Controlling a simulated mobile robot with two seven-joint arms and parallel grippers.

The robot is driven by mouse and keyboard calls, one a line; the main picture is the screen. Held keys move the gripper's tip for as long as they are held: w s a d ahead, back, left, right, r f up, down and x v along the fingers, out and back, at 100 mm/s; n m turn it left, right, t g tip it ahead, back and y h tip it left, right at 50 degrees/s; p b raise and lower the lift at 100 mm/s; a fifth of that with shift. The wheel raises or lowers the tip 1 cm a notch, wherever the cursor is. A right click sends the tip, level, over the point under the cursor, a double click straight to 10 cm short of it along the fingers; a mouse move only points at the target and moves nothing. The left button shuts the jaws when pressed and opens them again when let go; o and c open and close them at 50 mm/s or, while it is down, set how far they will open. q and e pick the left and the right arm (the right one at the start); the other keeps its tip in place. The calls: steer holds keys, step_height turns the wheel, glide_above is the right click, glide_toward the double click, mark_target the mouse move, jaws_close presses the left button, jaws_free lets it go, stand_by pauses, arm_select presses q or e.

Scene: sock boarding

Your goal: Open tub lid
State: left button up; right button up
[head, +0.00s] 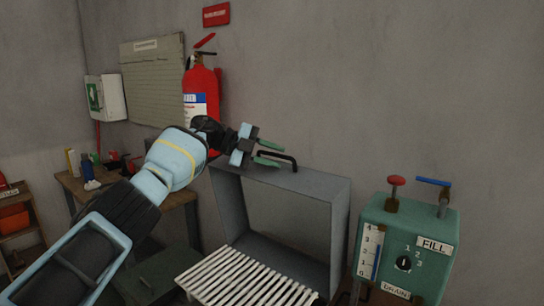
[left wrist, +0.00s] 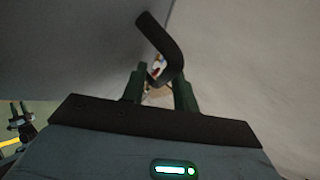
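The grey tub lid (head: 340,215) stands upright, its hollow side facing me, behind white slats (head: 240,280). A black bar handle (head: 291,158) sits on its top edge and also shows in the left wrist view (left wrist: 162,40). My left gripper (head: 271,153) is at the handle's near-left end. Its two green fingers are apart, with part of the handle between or just beyond their tips; whether they touch it I cannot tell. The left wrist view shows the same spread fingers (left wrist: 160,82).
A green control box (head: 425,230) with a red knob and a blue lever stands to the right. A wooden bench (head: 175,195) with bottles is behind my left arm. A red fire extinguisher (head: 203,85) hangs on the wall behind my left gripper.

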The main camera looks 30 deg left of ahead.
mark_target(249, 171)
arm_select(q)
steer(key=v, duration=0.6)
steer(key=shift+s+a, duration=0.1)
steer(key=shift+a, duration=0.15)
steer(key=shift+s+a+r, duration=0.3)
steer(key=shift+s+a, duration=0.1)
steer(key=shift+a, duration=0.05)
steer(key=shift+c, duration=0.4)
